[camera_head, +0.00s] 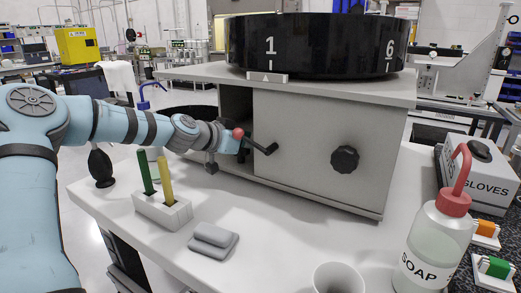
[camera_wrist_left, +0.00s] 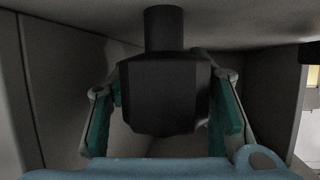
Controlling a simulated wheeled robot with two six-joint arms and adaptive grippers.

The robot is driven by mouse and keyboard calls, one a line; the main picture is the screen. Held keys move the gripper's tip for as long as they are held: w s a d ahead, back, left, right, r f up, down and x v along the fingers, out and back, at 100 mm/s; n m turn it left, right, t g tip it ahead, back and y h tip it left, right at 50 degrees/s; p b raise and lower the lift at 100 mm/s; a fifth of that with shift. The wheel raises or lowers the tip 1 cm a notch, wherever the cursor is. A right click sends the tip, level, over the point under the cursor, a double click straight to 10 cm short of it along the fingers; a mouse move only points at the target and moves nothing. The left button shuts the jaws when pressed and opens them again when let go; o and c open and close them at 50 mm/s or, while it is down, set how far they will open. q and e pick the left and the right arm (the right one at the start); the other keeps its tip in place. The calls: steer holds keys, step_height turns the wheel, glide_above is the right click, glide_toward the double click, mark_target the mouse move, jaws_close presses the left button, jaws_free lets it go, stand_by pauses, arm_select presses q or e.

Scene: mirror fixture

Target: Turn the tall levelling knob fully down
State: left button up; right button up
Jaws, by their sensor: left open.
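The left wrist view shows a dark, faceted knob (camera_wrist_left: 165,95) hanging on a thick round stem from a grey surface overhead. My left gripper (camera_wrist_left: 165,118) is open, with one green-padded finger on each side of the knob. Gaps show on both sides, so the fingers look apart from it. In the head view my left arm reaches to the dark opening at the left of the grey cabinet (camera_head: 310,140). The gripper's fingers and this knob are hidden there. My right gripper is not in view.
A black drum (camera_head: 318,50) marked 1 and 6 sits on the cabinet. A brush block (camera_head: 160,210), grey pad (camera_head: 214,238), cup (camera_head: 338,280) and soap bottle (camera_head: 435,245) stand in front.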

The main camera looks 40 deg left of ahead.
arm_select(q)
steer(key=shift+s+a+r, duration=0.1)
steer(key=shift+s+r, duration=0.05)
steer(key=shift+a, duration=0.15)
steer(key=c, duration=1)
steer(key=shift+c, duration=0.4)
steer(key=shift+w+f, duration=0.2)
jaws_close()
